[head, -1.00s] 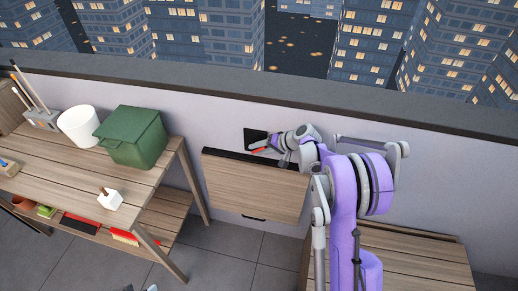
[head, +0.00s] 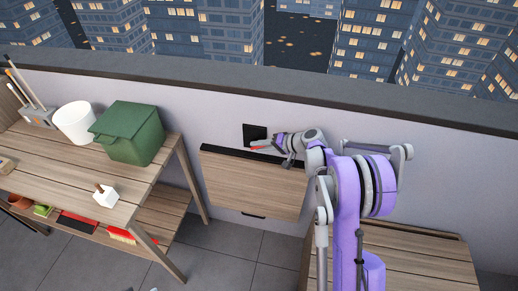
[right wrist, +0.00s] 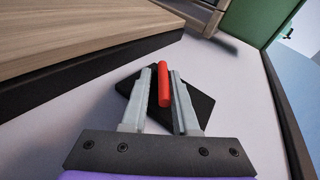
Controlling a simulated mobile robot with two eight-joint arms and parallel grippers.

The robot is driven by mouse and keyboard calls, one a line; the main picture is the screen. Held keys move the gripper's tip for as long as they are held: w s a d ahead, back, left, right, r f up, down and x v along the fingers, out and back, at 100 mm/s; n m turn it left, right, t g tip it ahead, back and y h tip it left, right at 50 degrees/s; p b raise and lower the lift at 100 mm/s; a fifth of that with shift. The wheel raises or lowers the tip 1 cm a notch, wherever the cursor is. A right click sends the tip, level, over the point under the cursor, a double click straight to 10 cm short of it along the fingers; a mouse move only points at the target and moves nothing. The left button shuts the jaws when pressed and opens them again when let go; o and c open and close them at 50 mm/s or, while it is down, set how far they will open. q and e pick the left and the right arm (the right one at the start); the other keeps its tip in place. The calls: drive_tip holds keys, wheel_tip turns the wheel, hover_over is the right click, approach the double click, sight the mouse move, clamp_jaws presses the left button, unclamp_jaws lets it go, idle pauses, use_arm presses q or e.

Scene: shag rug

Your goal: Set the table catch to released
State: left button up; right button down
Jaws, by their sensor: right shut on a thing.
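The table catch is a dark plate (head: 255,133) on the wall with a red handle (head: 258,149), just above the wooden wall table (head: 252,185). In the right wrist view the red handle (right wrist: 163,84) stands between the fingers of my right gripper (right wrist: 162,70), with the dark plate (right wrist: 199,99) behind it. My right gripper (head: 272,148) is shut on the red handle in the head view, and its fingers partly hide it. The wooden panel has a black edge along its wall side and a small dark pull at its front. My left gripper is not clearly in view.
A wooden workbench (head: 75,160) at left bears a green bin (head: 130,133), a white pot (head: 74,122) and a small white block (head: 106,197). A wooden bench (head: 420,262) stands at lower right. Grey floor (head: 225,245) is free below the panel.

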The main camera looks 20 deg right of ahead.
drive_tip(key=shift+f+t+y+b, duration=0.4)
drive_tip(key=shift+t+y+b, duration=0.15)
drive_tip(key=shift+b, duration=0.35)
drive_tip(key=shift+r+t+y+b, duration=0.15)
drive_tip(key=shift+t+y+b, duration=0.1)
drive_tip(key=shift+y+b, duration=0.1)
use_arm(q)
drive_tip(key=f, duration=0.3)
drive_tip(key=shift+s+f, duration=0.2)
drive_tip(key=shift+s, duration=0.05)
use_arm(e)
drive_tip(key=shift+r, duration=0.1)
drive_tip(key=c, duration=0.9)
unclamp_jaws()
use_arm(q)
drive_tip(key=shift+a, duration=0.1)
